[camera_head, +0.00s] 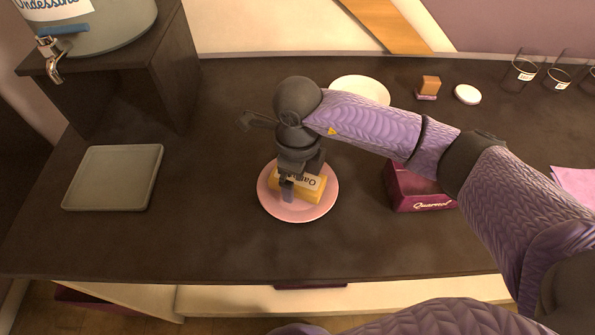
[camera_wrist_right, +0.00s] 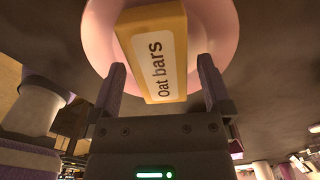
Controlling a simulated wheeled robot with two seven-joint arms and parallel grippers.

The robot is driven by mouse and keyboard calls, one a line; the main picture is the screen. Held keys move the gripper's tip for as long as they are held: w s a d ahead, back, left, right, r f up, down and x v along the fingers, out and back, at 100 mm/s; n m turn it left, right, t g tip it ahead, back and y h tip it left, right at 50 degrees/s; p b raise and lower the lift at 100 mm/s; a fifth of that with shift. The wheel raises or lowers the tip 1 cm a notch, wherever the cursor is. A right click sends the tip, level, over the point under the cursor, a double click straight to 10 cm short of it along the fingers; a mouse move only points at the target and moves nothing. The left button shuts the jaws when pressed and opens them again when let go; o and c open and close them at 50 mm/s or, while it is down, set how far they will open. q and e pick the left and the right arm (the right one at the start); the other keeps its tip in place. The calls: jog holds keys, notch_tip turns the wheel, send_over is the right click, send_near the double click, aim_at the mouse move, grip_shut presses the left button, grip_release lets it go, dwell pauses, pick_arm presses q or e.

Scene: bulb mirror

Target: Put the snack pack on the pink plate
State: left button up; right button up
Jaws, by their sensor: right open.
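The snack pack (camera_head: 313,188) is a yellow box with a white label, lying on the pink plate (camera_head: 272,209) in the middle of the counter. The right wrist view shows the pack (camera_wrist_right: 152,50) with "Oat bars" on its label, and the pink plate (camera_wrist_right: 226,47) behind it. My right gripper (camera_head: 287,191) is over the plate at the pack. In the right wrist view its fingers (camera_wrist_right: 160,92) are apart on either side of the pack's near end, with gaps visible. My left gripper is not in view.
A grey square tray (camera_head: 115,178) lies at the left, below a drink dispenser (camera_head: 90,25) on a dark stand. A maroon box (camera_head: 415,190) stands right of the plate, partly behind my arm. A white plate (camera_head: 360,89) and glasses (camera_head: 523,70) are at the back.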

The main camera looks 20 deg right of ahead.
notch_tip(320, 180, up, 13)
jog(key=p, duration=0.2)
jog(key=shift+p, duration=0.4)
jog(key=shift+f, duration=0.2)
